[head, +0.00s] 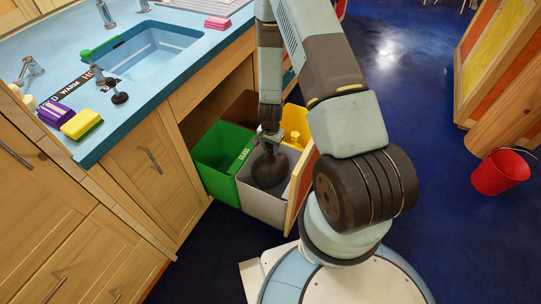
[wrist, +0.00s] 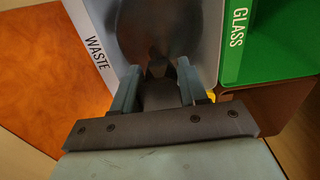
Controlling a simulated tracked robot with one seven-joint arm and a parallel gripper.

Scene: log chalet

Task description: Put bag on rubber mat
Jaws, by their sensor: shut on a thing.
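A dark, rounded bag (head: 269,173) is inside the grey waste bin (head: 261,206) in the pull-out drawer. My gripper (head: 269,143) reaches down into that bin from above and is shut on the top of the bag. In the wrist view, the bag (wrist: 150,25) lies past the two fingers of my gripper (wrist: 156,76), its gathered neck between them. The bag's underside is hidden. I cannot make out a rubber mat in either view.
A green glass bin (head: 215,150), a yellow bin (head: 297,120) and a brown bin (head: 240,109) crowd around the grey one. The blue counter (head: 155,75) with its sink is at upper left.

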